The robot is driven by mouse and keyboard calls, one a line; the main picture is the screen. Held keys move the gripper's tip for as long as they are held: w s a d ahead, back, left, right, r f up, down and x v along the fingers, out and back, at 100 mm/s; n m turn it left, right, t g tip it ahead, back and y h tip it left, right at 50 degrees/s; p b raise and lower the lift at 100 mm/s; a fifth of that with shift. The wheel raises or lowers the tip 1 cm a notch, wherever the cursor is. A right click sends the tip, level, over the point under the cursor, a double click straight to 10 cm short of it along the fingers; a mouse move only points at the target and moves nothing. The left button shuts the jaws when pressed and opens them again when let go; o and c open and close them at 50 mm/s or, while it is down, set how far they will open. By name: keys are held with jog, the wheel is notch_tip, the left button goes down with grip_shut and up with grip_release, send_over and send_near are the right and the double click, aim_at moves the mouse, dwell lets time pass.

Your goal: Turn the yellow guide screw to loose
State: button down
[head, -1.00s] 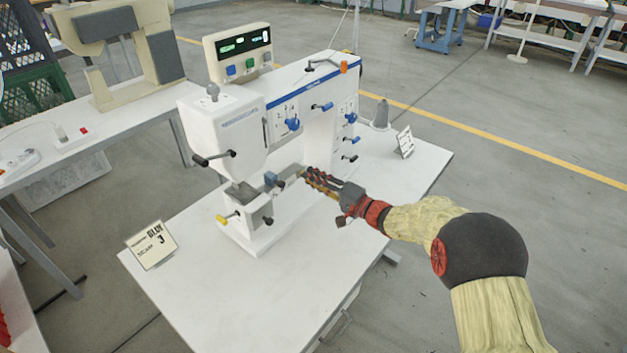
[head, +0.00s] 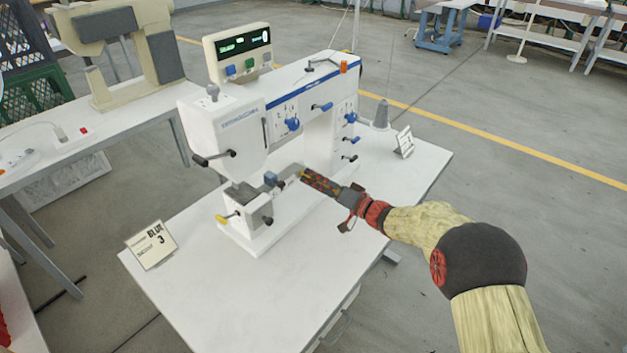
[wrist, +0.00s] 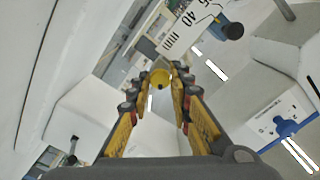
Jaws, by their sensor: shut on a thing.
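In the head view my gripper (head: 306,177) reaches in from the right to the low arm of the white press (head: 225,135), and the fingers hide most of the screw. A white scale plate marked "40 mm" (wrist: 187,32) is just beyond the knob in the wrist view.
A yellow-tipped lever (head: 222,219) and a blue block (head: 271,179) are on the press's lower front. Blue knobs (head: 292,124) and black levers are on its side. A card (head: 152,244) stands at the table's left corner. The table's front (head: 235,290) is clear.

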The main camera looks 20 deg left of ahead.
jog(key=shift+s+f, duration=0.1)
jog(key=shift+f, duration=0.1)
jog(key=c, duration=2)
grip_release()
jog(key=shift+c, duration=0.2)
jog(key=o, duration=0.4)
jog(key=shift+r, duration=0.1)
jog(key=shift+d, duration=0.1)
jog(key=v, duration=1.1)
jog(key=shift+s+d, duration=0.15)
jog(key=shift+d, duration=0.2)
